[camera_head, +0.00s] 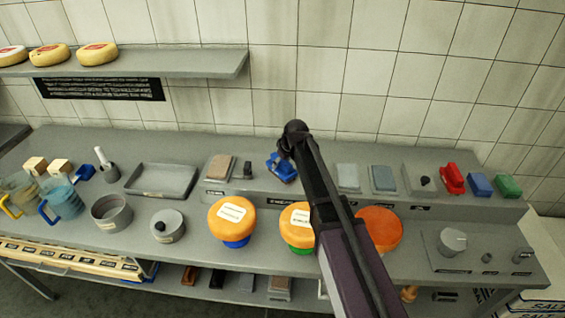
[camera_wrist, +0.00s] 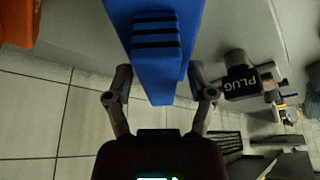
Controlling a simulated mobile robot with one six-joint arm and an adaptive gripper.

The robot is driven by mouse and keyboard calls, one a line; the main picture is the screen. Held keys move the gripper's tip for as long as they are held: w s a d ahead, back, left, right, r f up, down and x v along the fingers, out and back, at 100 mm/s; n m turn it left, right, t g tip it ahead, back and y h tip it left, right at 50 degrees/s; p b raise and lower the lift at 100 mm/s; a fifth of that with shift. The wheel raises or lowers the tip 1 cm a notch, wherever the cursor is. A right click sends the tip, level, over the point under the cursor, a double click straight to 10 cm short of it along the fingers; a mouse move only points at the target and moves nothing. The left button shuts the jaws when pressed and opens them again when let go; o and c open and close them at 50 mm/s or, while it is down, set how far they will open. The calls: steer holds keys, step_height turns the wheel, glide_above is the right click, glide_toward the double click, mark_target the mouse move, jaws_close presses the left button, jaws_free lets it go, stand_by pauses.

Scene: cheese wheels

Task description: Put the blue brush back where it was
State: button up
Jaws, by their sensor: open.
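A blue object with black bars, which looks like the blue brush (camera_head: 283,171), is on the raised back ledge of the grey counter in the head view. In the wrist view the blue brush (camera_wrist: 170,75) fills the top middle. My gripper (camera_wrist: 160,98) is open, with one finger on each side of the brush's narrow end. I cannot tell whether the fingers touch it. In the head view my gripper (camera_head: 291,152) is right at the brush, and my arm hides part of the ledge and counter in front.
A small dark piece marked PLUG (camera_wrist: 240,82) stands close beside the brush. Cheese wheels, orange on top, (camera_head: 233,217) (camera_head: 381,226) sit on the counter in front. Grey pads (camera_head: 383,178) and red, blue and green blocks (camera_head: 480,185) lie to the right. A tiled wall stands behind.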

steer(key=p+v, duration=1.1)
steer(key=v, duration=0.1)
stand_by(0.5)
steer(key=shift+w+a+r, duration=0.1)
steer(key=shift+r, duration=0.05)
stand_by(0.6)
steer(key=s+d+f+m+g+h, duration=0.1)
steer(key=s+d+m+g+h, duration=0.2)
steer(key=s+d+m, duration=0.5)
steer(key=s+d, duration=1.2)
steer(key=s, duration=0.2)
steer(key=shift+s+f+m, duration=0.25)
steer(key=shift+s+m, duration=0.05)
